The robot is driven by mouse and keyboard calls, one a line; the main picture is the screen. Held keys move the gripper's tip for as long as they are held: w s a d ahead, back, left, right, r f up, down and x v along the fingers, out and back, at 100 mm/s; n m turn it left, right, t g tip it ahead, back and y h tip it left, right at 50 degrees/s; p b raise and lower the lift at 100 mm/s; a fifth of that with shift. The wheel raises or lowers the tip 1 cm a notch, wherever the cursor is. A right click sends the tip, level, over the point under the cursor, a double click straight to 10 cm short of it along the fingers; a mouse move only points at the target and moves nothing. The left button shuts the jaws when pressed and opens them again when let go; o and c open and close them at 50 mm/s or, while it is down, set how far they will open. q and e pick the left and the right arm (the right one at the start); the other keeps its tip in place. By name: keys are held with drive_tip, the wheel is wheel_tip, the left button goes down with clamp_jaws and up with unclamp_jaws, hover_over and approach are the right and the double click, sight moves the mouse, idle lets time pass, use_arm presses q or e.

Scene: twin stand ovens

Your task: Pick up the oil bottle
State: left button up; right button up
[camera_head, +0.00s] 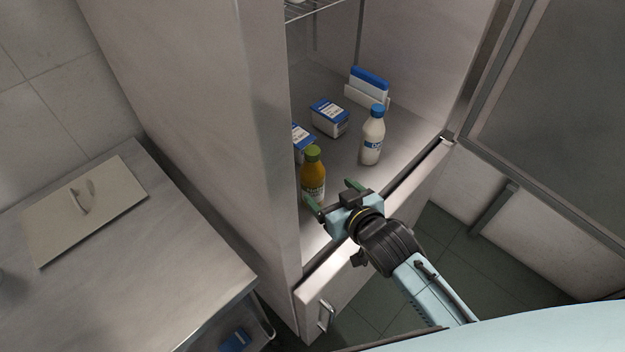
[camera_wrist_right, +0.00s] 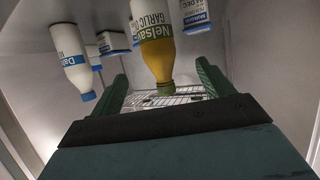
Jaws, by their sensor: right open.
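The oil bottle (camera_head: 313,170), yellow-orange with a green cap, stands upright on the cabinet floor near the left wall. My right gripper (camera_head: 333,197) reaches in over the cabinet's front edge, just in front of the bottle. Its green fingers are spread apart and empty. In the wrist view the bottle lines up between the fingertips (camera_wrist_right: 161,82), and no contact shows. My left gripper is in neither view.
A white milk bottle (camera_head: 373,140) with a blue cap stands to the right of the oil bottle. Blue-white cartons (camera_head: 329,118) stand behind. The cabinet's left wall (camera_head: 262,130) is close to the oil bottle. An open door (camera_head: 555,110) is at right, a steel counter (camera_head: 140,260) at left.

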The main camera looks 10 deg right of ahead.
sight(310, 172)
drive_tip(key=x, duration=0.6)
drive_tip(key=b+x, duration=0.1)
drive_tip(key=x, duration=0.5)
drive_tip(key=shift+d+f, duration=0.1)
drive_tip(key=shift+f, duration=0.2)
drive_tip(key=shift+w, duration=0.1)
drive_tip(key=c, duration=1.4)
